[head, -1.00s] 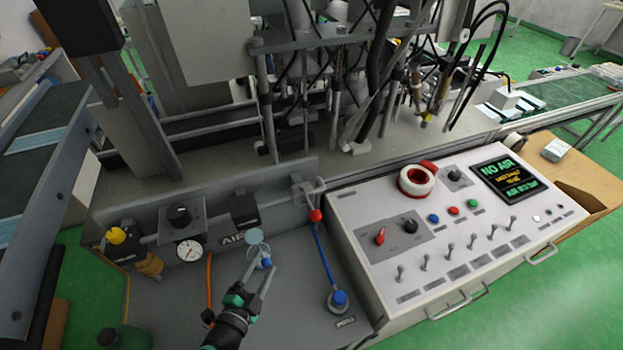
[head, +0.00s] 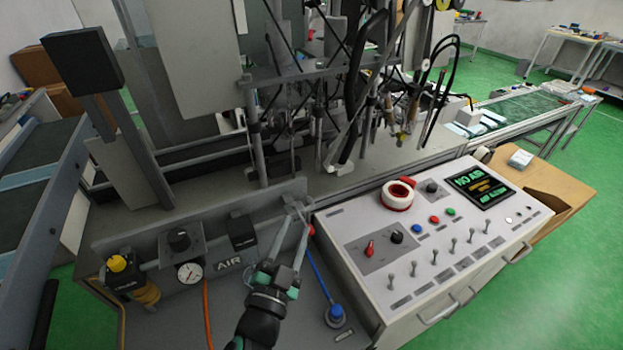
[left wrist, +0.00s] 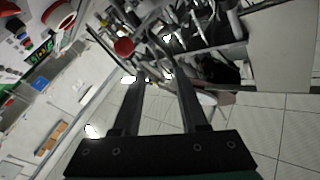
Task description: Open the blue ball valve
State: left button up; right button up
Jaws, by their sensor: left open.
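My left gripper (head: 292,222) is open, its two pale fingers reaching up past the AIR label towards the pipe fitting (head: 297,203). A red ball (head: 311,230) is just right of the right fingertip; in the left wrist view the red ball (left wrist: 124,46) is near the left finger's tip. I cannot tell whether they touch. A thin blue line (head: 319,275) runs from below the red ball to a blue round knob (head: 337,312) on the grey panel. The blue ball valve's handle is not clearly visible; the gripper may cover it. My right gripper is out of view.
A pressure gauge (head: 190,272), yellow-capped regulator (head: 118,264) and orange hose (head: 207,315) are on the left.

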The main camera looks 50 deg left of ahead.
pick_arm(q)
jog(key=w+d+r+n+t, duration=0.1)
jog(key=r, duration=0.5)
jog(key=w+r+n+t, duration=0.1)
jog(key=w+r, duration=0.1)
jog(key=r, duration=0.5)
jog(key=shift+w+d+r+n+t, duration=0.25)
jog(key=shift+d+r+n+t, duration=0.05)
jog(key=shift+d, duration=0.1)
